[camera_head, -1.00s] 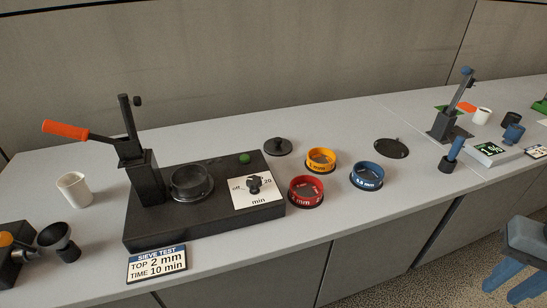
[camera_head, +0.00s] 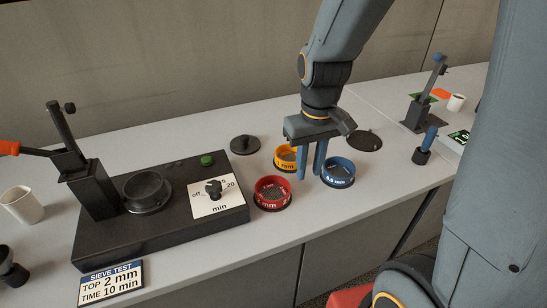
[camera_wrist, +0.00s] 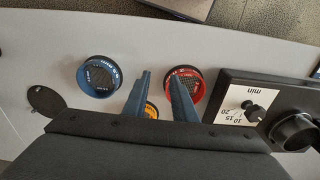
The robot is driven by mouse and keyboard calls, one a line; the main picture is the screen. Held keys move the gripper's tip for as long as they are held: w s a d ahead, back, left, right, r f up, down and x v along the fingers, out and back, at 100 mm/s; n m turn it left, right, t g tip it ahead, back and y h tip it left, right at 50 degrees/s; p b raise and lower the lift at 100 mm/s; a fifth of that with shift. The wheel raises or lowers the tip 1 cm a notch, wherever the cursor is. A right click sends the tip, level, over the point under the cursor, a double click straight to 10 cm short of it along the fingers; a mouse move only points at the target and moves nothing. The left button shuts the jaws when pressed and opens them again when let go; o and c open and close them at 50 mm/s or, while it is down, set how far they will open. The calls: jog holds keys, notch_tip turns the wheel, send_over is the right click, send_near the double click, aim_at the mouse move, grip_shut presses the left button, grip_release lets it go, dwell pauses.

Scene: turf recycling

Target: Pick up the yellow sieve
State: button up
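The yellow sieve (camera_head: 286,157) is a short round ring with a mesh floor, standing on the grey table behind the red sieve (camera_head: 272,193) and left of the blue sieve (camera_head: 338,172). My gripper (camera_head: 309,172) points down, its two blue fingers apart with nothing between them. In the head view its fingers overlap the right side of the yellow sieve. In the wrist view the yellow sieve (camera_wrist: 151,111) shows partly between the fingers (camera_wrist: 160,80), its rest hidden by my gripper's body. I cannot tell how high the fingertips are above the table.
The red sieve (camera_wrist: 184,85) and blue sieve (camera_wrist: 99,75) stand close on either side. A black sieve shaker (camera_head: 160,220) with a dial is at the left. A black knobbed lid (camera_head: 245,145) and a flat black disc (camera_head: 365,141) lie behind. A sign (camera_head: 111,283) stands in front.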

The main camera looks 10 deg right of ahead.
aim_at(279, 154)
jog(key=w+a+n, duration=0.1)
jog(key=w+n, duration=0.1)
jog(key=w, duration=0.3)
jog(key=w+a+f+n+b, duration=0.1)
jog(key=w, duration=0.5)
jog(key=w+a+n, duration=0.1)
jog(key=w+n, duration=0.1)
jog(key=w, duration=0.3)
jog(key=shift+w+a+f+n+g, duration=0.3)
jog(key=shift+a+f, duration=0.05)
jog(key=shift+f, duration=0.4)
jog(key=shift+f+p, duration=0.85)
jog(key=shift+f, duration=2.45)
grip_shut()
